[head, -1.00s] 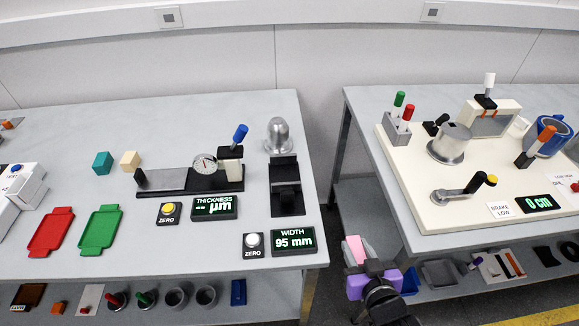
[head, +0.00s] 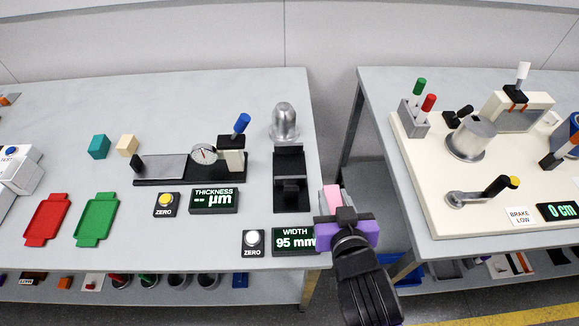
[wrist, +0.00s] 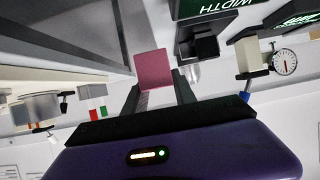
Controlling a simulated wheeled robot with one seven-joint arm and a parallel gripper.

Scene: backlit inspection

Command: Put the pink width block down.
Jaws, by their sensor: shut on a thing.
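The pink width block (head: 331,197) is held in my gripper (head: 337,212), near the right edge of the left table. In the wrist view the pink block (wrist: 154,69) shows between the fingers of my gripper (wrist: 158,88), which are shut on it. The width gauge (head: 291,180), a black stand with a grey top, stands just left of the block on the table. Its display (head: 294,241) reads 95 mm, and my gripper hides its right end. I cannot tell how high the block is above the table.
A gap separates this table from the right bench (head: 450,245).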

